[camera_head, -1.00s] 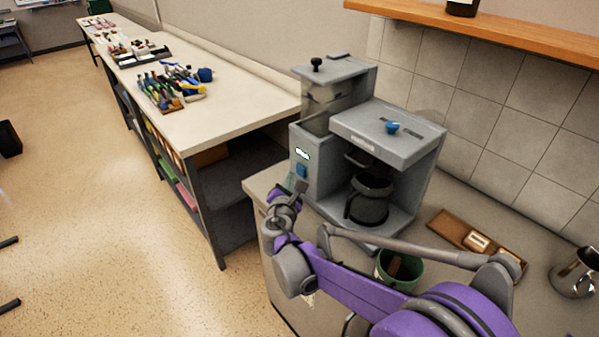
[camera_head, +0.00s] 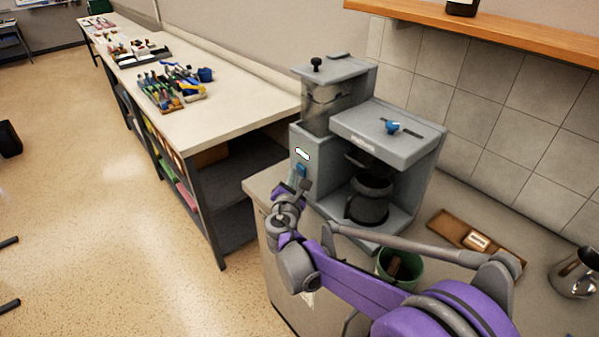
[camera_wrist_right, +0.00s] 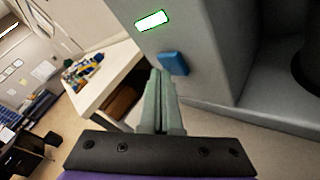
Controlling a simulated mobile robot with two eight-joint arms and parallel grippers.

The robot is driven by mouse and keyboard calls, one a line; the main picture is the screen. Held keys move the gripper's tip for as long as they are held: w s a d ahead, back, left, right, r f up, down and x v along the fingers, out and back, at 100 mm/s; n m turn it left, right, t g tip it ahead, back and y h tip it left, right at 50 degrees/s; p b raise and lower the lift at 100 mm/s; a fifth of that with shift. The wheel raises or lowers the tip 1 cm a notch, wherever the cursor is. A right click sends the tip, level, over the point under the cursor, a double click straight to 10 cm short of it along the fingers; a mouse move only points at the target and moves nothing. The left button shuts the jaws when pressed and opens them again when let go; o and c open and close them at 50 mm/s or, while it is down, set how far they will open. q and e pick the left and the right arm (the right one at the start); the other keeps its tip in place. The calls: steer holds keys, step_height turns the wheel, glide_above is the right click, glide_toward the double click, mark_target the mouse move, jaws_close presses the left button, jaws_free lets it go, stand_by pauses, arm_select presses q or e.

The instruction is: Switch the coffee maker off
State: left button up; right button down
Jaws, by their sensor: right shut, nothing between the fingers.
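The grey coffee maker (camera_head: 398,148) stands on the counter with a dark pot (camera_head: 369,198) in its bay. A lit white-green display (camera_head: 302,154) and a blue switch (camera_head: 301,170) are on its front left face. Both show large in the right wrist view, the display (camera_wrist_right: 152,20) above the blue switch (camera_wrist_right: 173,63). My right gripper (camera_head: 299,184) is shut and empty, just below the switch in the head view. In the wrist view its fingertips (camera_wrist_right: 159,74) are close to the switch's left lower edge; I cannot tell whether they touch it. My left gripper is not in view.
A green cup (camera_head: 412,272) stands on the counter beneath my right arm. A wooden tray (camera_head: 452,228) and a metal jug (camera_head: 577,273) are to the right. A long workbench (camera_head: 225,110) with tools runs along the back left. Open floor lies at the left.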

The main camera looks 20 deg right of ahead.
steer(key=shift+w+d, duration=0.1)
steer(key=shift+d, duration=0.25)
steer(key=shift+a, duration=0.15)
stand_by(0.3)
steer(key=shift+s+a, duration=0.35)
steer(key=shift+a, duration=0.35)
steer(key=s+a, duration=0.2)
steer(key=a, duration=0.3)
steer(key=shift+a, duration=0.35)
